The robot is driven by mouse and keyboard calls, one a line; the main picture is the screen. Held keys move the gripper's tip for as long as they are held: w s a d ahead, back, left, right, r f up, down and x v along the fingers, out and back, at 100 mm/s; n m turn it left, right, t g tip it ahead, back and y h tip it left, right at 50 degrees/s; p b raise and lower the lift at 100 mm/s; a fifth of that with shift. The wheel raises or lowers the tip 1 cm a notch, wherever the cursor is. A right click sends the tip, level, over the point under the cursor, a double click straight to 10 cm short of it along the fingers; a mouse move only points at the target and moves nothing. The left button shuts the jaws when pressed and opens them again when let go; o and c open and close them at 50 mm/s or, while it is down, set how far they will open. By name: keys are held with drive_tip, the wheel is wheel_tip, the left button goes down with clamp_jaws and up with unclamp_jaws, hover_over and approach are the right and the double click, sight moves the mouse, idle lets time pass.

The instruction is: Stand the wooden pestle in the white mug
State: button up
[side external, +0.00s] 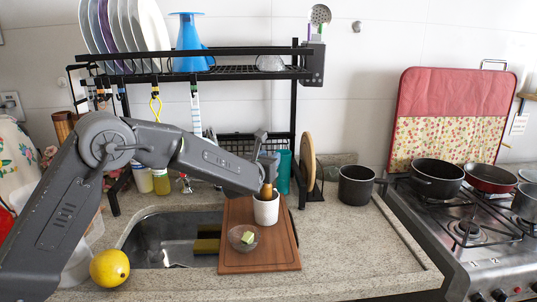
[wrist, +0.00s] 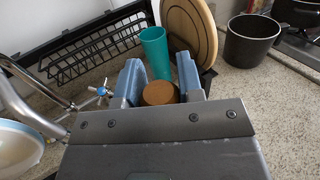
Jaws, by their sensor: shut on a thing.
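The wooden pestle (side external: 266,190) is upright at the mouth of the white mug (side external: 266,210), and its lower part is hidden by the mug's wall. The mug stands upright on a wooden board. My gripper (side external: 268,174) is just above the mug, shut on the upper part of the pestle. In the wrist view the pestle's round brown top (wrist: 160,93) lies between my two blue-grey fingers. The mug is hidden in the wrist view. I cannot tell whether the pestle touches the mug's bottom.
The wooden board (side external: 285,255) holds a glass bowl (side external: 243,238) with a pale green piece, in front of the mug. A sink (side external: 160,245) and yellow fruit (side external: 109,267) are left. The black rack (side external: 230,72) rises behind. A dark pot (side external: 355,186) stands right, with clear counter before it.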

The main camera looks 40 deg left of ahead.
drive_tip(key=shift+f, duration=0.15)
drive_tip(key=o, duration=1.1)
drive_tip(key=shift+s, duration=0.1)
drive_tip(key=v, duration=1.3)
drive_tip(key=shift+s+d, duration=0.1)
drive_tip(key=shift+s, duration=0.2)
